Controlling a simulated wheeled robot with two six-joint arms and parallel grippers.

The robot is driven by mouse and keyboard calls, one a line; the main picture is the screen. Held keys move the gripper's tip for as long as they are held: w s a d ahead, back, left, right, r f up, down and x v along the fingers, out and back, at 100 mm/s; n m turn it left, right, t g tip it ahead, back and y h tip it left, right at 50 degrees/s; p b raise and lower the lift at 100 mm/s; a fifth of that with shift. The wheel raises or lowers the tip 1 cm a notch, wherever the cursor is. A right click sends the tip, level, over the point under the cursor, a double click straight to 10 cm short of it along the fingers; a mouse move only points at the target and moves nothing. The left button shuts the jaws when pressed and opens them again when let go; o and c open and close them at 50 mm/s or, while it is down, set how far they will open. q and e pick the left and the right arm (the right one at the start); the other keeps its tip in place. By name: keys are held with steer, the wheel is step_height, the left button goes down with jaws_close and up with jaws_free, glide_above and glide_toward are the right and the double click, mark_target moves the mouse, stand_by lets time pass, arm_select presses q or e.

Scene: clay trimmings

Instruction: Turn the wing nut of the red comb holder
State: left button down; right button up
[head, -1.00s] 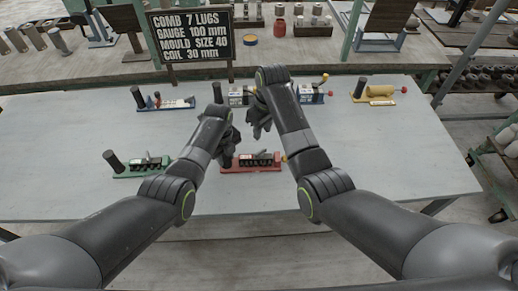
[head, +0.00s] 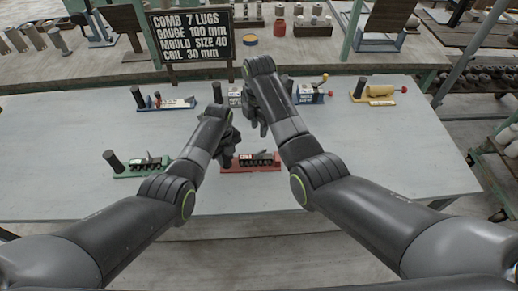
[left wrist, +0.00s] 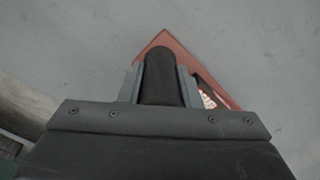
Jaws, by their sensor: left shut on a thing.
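The red comb holder (head: 250,168) lies near the front middle of the table, with a dark toothed comb on it. Its left end carries a black upright handle, which shows between my left fingers in the left wrist view (left wrist: 159,75). My left gripper (head: 227,153) is shut on that handle. The red base (left wrist: 222,92) shows below it. My right gripper (head: 255,124) hangs above and behind the red holder, apart from it; its finger opening is unclear. I cannot make out the wing nut; my right arm lies close over the holder's right end.
A green holder (head: 142,170) stands at left. Blue holders (head: 165,104) (head: 310,96) and a yellow one (head: 380,95) stand along the back. A black sign (head: 191,36) reads "COMB 7 LUGS". The table (head: 400,150) is bare at right.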

mark_target(259, 152)
steer(key=shift+f, duration=6)
jaws_close()
